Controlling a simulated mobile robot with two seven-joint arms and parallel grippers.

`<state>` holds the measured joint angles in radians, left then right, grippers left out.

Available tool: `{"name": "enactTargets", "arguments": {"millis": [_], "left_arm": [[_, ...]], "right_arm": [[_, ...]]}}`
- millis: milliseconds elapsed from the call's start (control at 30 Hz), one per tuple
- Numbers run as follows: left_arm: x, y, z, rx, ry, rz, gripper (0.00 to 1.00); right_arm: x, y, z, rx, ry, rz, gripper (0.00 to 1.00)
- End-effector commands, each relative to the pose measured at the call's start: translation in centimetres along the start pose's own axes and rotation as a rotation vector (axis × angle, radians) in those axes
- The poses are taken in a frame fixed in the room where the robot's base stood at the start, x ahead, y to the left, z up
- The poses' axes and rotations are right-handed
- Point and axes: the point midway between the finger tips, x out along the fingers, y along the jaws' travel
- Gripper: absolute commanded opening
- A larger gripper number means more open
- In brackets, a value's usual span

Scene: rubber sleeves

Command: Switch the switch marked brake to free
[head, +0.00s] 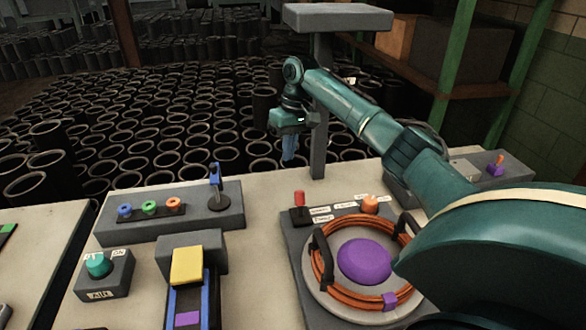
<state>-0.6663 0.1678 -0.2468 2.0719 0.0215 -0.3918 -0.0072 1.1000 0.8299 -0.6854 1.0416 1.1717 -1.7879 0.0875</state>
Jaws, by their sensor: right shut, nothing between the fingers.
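The small labels are too blurred to tell which switch is marked brake. A red-topped switch (299,198) stands upright at the back left of a grey panel, with white labels (321,211) beside it. An orange knob (370,204) sits further right on that panel, also near labels. The panel carries a round unit with an orange coil (324,272) and a purple dome (364,260). My right gripper (289,153) points down, shut and empty, above and behind the red-topped switch and clear of it. My left gripper is not in view.
A grey post (318,125) stands right beside my right gripper. At left are a box with colored knobs and a blue lever (215,180), a teal dial box (97,265) and a yellow block (187,266). Many dark sleeves stand beyond the table. My right arm covers the right side.

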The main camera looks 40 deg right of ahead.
Motion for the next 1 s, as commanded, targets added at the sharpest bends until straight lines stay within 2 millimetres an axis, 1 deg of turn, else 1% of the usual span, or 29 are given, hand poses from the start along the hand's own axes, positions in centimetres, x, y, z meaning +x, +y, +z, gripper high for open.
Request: {"name": "enactTargets", "arguments": {"millis": [100, 400, 567, 667, 767, 1000], "left_arm": [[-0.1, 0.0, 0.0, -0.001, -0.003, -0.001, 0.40], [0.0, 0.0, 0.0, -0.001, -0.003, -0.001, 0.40], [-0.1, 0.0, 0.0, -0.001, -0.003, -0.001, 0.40], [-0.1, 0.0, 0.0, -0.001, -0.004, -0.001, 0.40], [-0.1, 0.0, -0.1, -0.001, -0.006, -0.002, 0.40], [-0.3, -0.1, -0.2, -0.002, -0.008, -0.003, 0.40]], "right_arm": [[-0.3, 0.1, 0.1, 0.003, -0.003, -0.002, 0.00], [-0.3, 0.1, 0.1, 0.004, -0.003, -0.002, 0.00], [0.4, 0.1, 0.1, 0.004, -0.004, -0.002, 0.00], [1.7, 0.1, 0.1, 0.004, -0.006, -0.002, 0.00], [3.6, 0.1, 0.1, 0.003, -0.007, -0.001, 0.00], [8.9, 0.0, 0.2, 0.004, -0.008, -0.003, 0.00]]}}
